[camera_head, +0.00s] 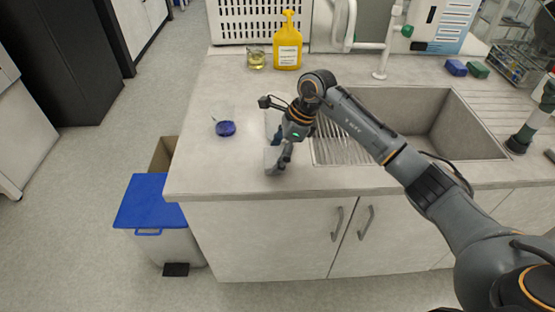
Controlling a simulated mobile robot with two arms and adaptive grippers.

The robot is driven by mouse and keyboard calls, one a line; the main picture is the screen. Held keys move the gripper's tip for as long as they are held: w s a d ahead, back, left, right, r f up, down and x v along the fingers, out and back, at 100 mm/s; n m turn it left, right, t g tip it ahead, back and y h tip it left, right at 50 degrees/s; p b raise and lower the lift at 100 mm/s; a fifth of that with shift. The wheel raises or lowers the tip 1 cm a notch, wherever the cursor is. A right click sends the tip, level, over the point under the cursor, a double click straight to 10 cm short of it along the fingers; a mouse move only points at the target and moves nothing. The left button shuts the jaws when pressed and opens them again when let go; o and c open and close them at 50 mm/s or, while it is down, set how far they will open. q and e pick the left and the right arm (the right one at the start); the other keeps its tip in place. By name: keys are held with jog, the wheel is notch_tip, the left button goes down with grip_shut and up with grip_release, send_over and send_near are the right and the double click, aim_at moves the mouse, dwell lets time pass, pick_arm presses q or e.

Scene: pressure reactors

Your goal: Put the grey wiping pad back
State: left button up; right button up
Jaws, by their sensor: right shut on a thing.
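My right gripper (280,160) is low over the front of the counter, just left of the sink. It is shut on a light grey piece, which looks like the grey wiping pad (271,160). The gripper hides part of this piece, and I cannot tell whether it touches the counter. Another pale patch shows behind the gripper, too covered to make out. My left gripper is not in view.
A small dish with blue contents (225,128) stands left of the gripper. A yellow bottle (287,47) and a glass beaker (255,59) stand behind. The sink (430,117) is to the right, with a blue sponge (456,67) and green sponge (477,70) beyond. A blue-lidded bin (150,202) stands below.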

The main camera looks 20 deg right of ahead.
notch_tip(320, 180, down, 2)
jog(key=shift+a+f+p, duration=0.1)
jog(key=shift+f+p, duration=0.15)
jog(key=shift+p, duration=0.4)
jog(key=shift+f, duration=0.4)
jog(key=o, duration=1)
jog(key=shift+d+r, duration=0.2)
jog(key=shift+r, duration=0.2)
jog(key=b+v, duration=0.3)
jog(key=v, duration=0.8)
jog(key=shift+s+r, duration=0.1)
jog(key=shift+r, duration=0.15)
